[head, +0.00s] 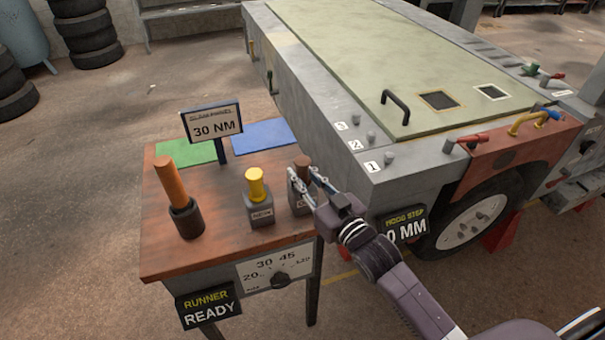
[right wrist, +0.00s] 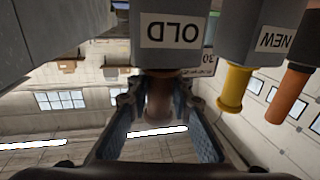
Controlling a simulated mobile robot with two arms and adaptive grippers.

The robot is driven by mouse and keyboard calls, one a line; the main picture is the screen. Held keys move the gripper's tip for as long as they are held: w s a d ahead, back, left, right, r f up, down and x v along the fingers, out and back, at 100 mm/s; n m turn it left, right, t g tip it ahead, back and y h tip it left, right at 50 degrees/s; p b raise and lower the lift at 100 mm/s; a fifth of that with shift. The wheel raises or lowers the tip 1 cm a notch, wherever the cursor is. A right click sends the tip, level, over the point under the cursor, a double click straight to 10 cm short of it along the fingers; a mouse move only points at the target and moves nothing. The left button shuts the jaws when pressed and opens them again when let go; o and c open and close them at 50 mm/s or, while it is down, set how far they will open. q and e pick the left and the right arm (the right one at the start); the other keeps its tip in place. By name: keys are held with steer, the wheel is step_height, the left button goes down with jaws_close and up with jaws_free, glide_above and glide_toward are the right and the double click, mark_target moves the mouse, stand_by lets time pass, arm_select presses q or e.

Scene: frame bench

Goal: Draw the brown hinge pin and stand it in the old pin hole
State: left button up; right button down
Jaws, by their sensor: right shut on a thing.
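The brown hinge pin (head: 303,161) stands upright in the grey block marked OLD (head: 295,201) on the wooden bench. My right gripper (head: 307,178) is shut on this pin, its fingers on either side just above the block. The right wrist view, upside down, shows the brown pin (right wrist: 158,102) between the fingers, its end in or against the OLD block (right wrist: 170,32). The hole itself is hidden. A yellow pin (head: 256,184) stands in the grey block marked NEW (head: 261,211), left of the OLD block. My left gripper is not in view.
An orange-handled tool (head: 168,183) stands in a dark cup (head: 186,219) on the bench's left. A 30 NM sign (head: 213,124) and green (head: 186,151) and blue (head: 263,135) mats lie behind. The large grey frame (head: 330,120) with small pegs is close on the right.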

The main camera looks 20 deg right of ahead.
steer(key=shift+f, duration=0.2)
steer(key=c, duration=1.7)
jaws_free()
steer(key=shift+c, duration=0.2)
steer(key=shift+o, duration=0.4)
steer(key=v, duration=1.2)
